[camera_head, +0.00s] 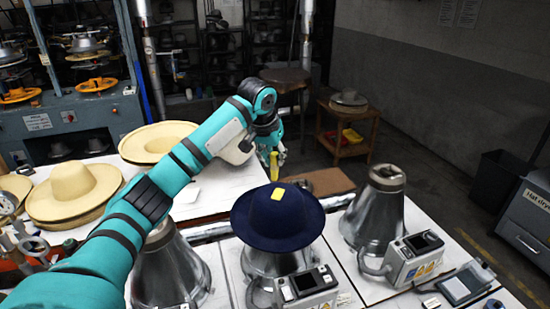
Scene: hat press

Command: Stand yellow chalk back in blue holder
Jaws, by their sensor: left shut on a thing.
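My left arm reaches in from the lower left across the work surface. My left gripper (277,150) hangs beyond the dark blue hat, mostly hidden by its own wrist. It is shut on the yellow chalk (274,167), which points down, roughly upright, below the fingers. I cannot tell whether the chalk's lower end touches anything. I cannot make out the blue holder in this view. My right gripper is not in view.
A blue hat (278,217) with a yellow patch on top sits on a metal form. A bare metal cone (375,210) stands to its right. Straw hats (73,192) lie at the left. A white table (225,188) has free room beyond the blue hat.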

